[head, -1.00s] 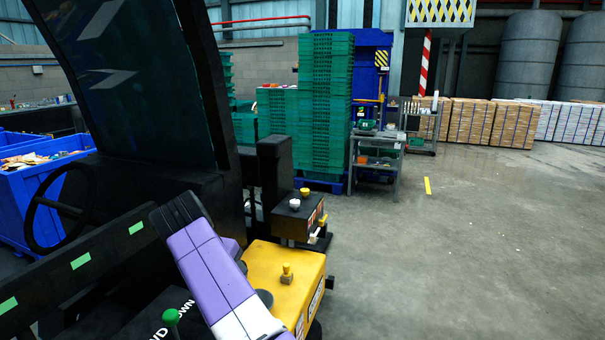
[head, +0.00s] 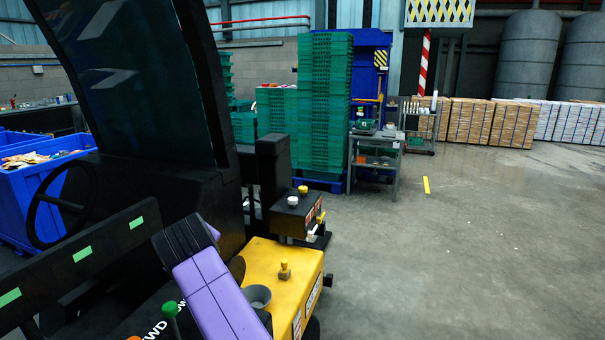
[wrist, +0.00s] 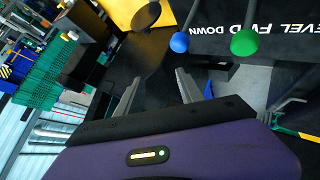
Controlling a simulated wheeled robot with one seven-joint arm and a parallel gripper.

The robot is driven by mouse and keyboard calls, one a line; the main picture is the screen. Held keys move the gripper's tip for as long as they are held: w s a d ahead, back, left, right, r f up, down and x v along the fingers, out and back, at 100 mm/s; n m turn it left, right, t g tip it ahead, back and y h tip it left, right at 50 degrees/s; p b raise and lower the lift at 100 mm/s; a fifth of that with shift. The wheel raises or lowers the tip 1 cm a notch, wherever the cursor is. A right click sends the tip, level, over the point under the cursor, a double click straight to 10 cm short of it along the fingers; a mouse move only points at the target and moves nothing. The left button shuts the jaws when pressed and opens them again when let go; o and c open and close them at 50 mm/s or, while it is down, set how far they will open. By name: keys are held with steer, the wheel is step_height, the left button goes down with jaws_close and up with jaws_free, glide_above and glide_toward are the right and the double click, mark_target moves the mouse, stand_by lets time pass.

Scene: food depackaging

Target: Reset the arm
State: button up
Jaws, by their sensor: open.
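My gripper (wrist: 160,90) shows in the wrist view with its two grey fingers spread apart and nothing between them. It is over the dark machine panel, close to a lever with a blue knob (wrist: 179,42) and one with a green knob (wrist: 244,43). The gripper appears apart from both knobs. In the head view my purple arm reaches down past the lower edge, and my gripper is out of that picture. The green-knobbed lever (head: 170,309) stands just left of my arm there.
A yellow console (head: 292,262) with buttons is right of my arm. A black steering wheel (head: 62,206) and a dark rail with green marks are left. Blue bins (head: 35,200) stand far left. Green crates (head: 325,110) are stacked behind. The concrete floor on the right is clear.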

steer(key=s+d+f+m+t+y+b, duration=0.4)
steer(key=s+d+f+m+t, duration=0.2)
steer(key=s+d+f, duration=1.05)
steer(key=s+d+f+m+h+b, duration=0.1)
steer(key=s+d+m+h, duration=0.1)
steer(key=s+d, duration=0.7)
steer(key=s+d+f+m+h+b, duration=0.2)
steer(key=s+d, duration=0.7)
steer(key=s, duration=0.8)
steer(key=s+d+f+m+h+b, duration=0.1)
steer(key=s+d+m+h+b, duration=0.1)
steer(key=s+d, duration=0.7)
steer(key=s+h, duration=0.1)
steer(key=s, duration=0.3)
steer(key=shift+s+f+m+g+h, duration=0.15)
steer(key=shift+f+m+g+h, duration=0.15)
steer(key=shift+f+m+g, duration=0.1)
steer(key=shift+r, duration=0.1)
